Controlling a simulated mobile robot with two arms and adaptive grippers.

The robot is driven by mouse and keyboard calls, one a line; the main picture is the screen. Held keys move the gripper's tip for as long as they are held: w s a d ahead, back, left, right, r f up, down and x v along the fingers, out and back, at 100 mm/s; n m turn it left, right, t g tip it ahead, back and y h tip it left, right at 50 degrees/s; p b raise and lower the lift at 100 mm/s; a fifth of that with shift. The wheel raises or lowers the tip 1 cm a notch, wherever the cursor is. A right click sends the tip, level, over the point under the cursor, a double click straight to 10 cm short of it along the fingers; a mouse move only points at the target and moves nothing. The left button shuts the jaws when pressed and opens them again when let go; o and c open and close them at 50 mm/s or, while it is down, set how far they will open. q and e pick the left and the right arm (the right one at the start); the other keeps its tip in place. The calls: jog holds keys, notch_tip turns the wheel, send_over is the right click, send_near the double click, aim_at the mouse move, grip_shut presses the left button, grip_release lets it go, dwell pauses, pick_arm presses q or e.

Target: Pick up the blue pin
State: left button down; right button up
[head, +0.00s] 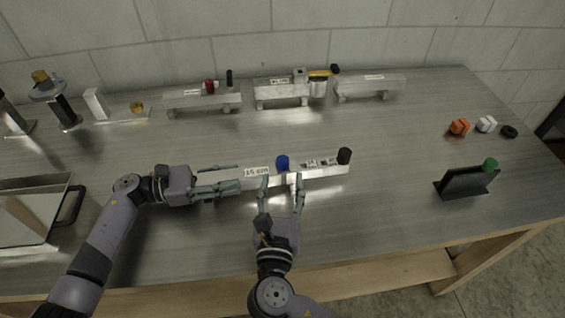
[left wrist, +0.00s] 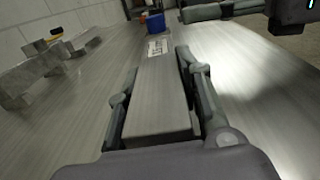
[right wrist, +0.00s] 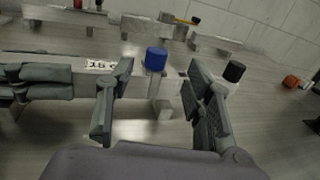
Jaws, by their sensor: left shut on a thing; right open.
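The blue pin (head: 282,162) stands upright on top of a long aluminium trailer (head: 313,172) labelled "15 cm". The pin also shows in the left wrist view (left wrist: 155,23) and the right wrist view (right wrist: 156,59). My left gripper (head: 236,181) is shut on the left end of the trailer, its fingers along both sides. My right gripper (head: 282,183) is open at the front of the trailer, just below the blue pin. In the right wrist view its fingers (right wrist: 156,92) are spread to either side of the pin, apart from it.
A black pin (head: 344,156) stands at the trailer's right end. Several other trailers (head: 203,98) stand along the back. A black holder with a green knob (head: 466,182) is at right; a bin (head: 32,215) is at left. The table between is clear.

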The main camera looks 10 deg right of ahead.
aim_at(282, 166)
jog(key=shift+a+x, duration=0.2)
jog(key=shift+x, duration=2.8)
jog(key=shift+c, duration=0.5)
grip_shut()
